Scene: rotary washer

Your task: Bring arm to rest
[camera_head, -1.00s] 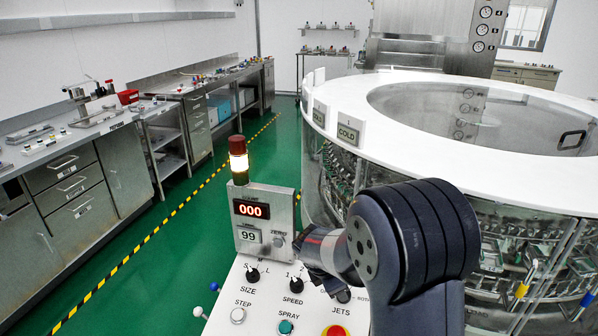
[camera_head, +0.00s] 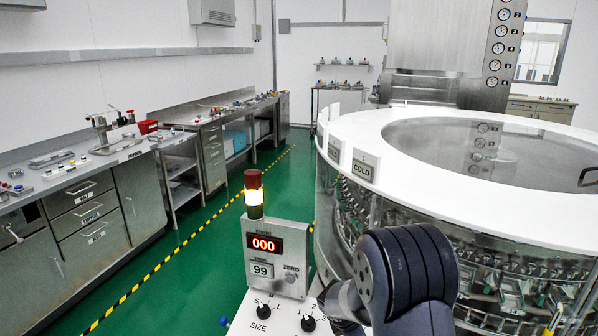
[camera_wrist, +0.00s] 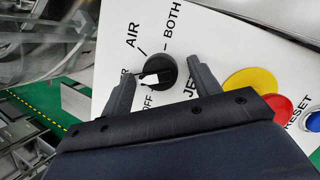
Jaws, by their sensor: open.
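My arm (camera_head: 405,270) bends over the control panel at the lower right of the head view. My gripper (camera_wrist: 162,66) is open in the wrist view, its two dark fingers apart. Between and just beyond the fingertips, a black rotary knob (camera_wrist: 170,64) with a white pointer sits on the white panel. Labels AIR, BOTH and OFF surround it. The fingers appear clear of the knob, though I cannot tell the depth gap. In the head view my arm and the picture's lower edge hide the fingertips.
A display box (camera_head: 277,262) reading 000 and 99 with a lit signal lamp (camera_head: 254,194) stands left of my arm. The round washer (camera_head: 405,190) fills the right. A yellow button (camera_wrist: 250,82) and red button (camera_wrist: 283,112) lie right of the gripper. Green floor (camera_head: 200,262) is free at left.

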